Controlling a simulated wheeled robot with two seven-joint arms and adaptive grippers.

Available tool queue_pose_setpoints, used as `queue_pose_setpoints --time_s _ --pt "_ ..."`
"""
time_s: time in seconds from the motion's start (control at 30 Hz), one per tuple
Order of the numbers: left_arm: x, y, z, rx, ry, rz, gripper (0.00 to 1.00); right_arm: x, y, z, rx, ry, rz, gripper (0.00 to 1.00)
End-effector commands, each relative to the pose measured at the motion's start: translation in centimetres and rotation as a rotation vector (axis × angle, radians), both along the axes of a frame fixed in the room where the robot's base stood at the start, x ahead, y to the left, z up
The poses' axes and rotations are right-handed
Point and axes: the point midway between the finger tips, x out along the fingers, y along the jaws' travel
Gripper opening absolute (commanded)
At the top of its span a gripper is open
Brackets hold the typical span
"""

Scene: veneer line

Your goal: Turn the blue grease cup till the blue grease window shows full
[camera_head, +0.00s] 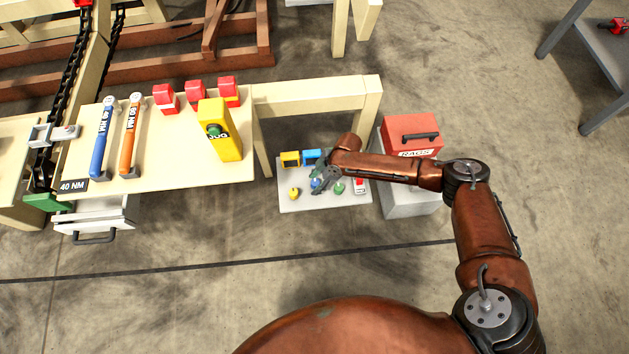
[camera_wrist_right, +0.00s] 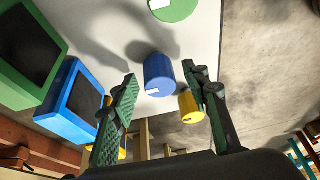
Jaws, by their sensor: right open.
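The blue grease cup (camera_wrist_right: 160,75) is a ribbed blue knob with a white mark, on a pale panel (camera_head: 297,205). In the wrist view it shows between the two spread fingers of my right gripper (camera_head: 319,183), with gaps on both sides. In the head view the gripper partly covers the blue cup (camera_head: 315,184). The blue grease window (camera_wrist_right: 82,103) is a blue-framed box with a dark face in the wrist view; its level cannot be read. It also shows in the head view (camera_head: 311,156). My left gripper is not in view.
A yellow cup (camera_head: 294,193) and a green cup (camera_head: 339,187) flank the blue one. A yellow window (camera_head: 290,159) and a green window (camera_wrist_right: 30,55) flank the blue window. A red RAGS box (camera_head: 410,130) stands right; a bench (camera_head: 190,165) with wrenches stands left.

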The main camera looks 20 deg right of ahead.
Motion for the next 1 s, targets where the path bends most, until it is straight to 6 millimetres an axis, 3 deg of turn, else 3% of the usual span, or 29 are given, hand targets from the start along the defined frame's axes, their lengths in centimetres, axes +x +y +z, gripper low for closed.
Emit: queue_pose_setpoints --time_s 0.23,0.83,1.0 --pt "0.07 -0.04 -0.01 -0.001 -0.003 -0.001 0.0 0.04 0.04 0.05 0.001 -0.001 0.0 0.42" --pt "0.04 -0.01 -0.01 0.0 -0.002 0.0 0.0 0.03 0.04 0.03 0.001 -0.001 0.0 0.01" --pt "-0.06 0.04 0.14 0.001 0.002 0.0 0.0 0.03 0.06 0.09 0.001 -0.001 -0.007 0.01"
